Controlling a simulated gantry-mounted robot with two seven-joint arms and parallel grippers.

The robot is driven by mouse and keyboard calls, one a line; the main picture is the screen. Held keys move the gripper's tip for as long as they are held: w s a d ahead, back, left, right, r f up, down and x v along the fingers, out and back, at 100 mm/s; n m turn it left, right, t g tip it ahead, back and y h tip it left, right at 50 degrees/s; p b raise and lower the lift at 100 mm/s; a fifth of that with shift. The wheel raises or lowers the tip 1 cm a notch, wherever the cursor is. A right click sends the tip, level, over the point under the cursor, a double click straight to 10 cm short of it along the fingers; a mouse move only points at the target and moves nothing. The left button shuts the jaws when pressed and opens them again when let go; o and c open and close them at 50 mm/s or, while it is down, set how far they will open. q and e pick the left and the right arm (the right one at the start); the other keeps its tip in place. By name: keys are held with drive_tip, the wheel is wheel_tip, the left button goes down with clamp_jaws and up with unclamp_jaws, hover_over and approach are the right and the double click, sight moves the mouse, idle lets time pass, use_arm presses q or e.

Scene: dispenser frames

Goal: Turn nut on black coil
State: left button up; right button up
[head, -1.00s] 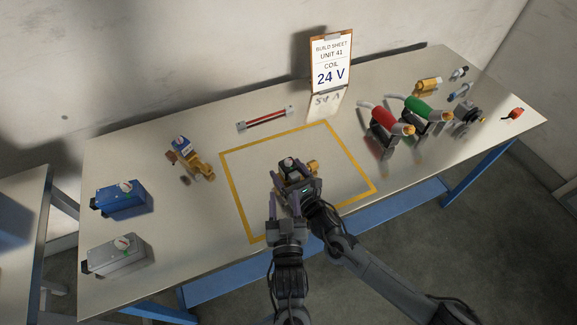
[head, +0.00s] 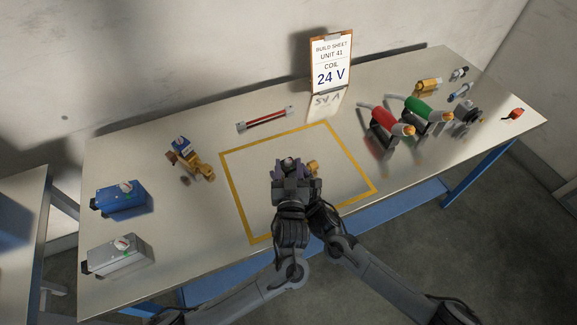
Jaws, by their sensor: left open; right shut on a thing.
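The unit with the black coil stands inside the yellow taped square (head: 233,190). Its brass body (head: 313,167) shows just right of my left gripper. My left gripper (head: 290,166) is open and directly over the coil, so it hides most of the coil and the nut from the head view. I cannot tell whether its fingers touch the nut. My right gripper (head: 314,190) is low on the right side of the unit, partly hidden behind the left one. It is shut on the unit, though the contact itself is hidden.
A build sheet (head: 331,65) reading "COIL 24 V" stands at the back. Another brass valve (head: 203,172), a blue box (head: 120,199) and a grey box (head: 118,257) are on the left. Red (head: 382,117) and green (head: 416,107) tools and small parts are on the right.

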use_arm(q)
drive_tip(key=shift+w, duration=0.2)
clamp_jaws()
drive_tip(key=shift+a, duration=0.1)
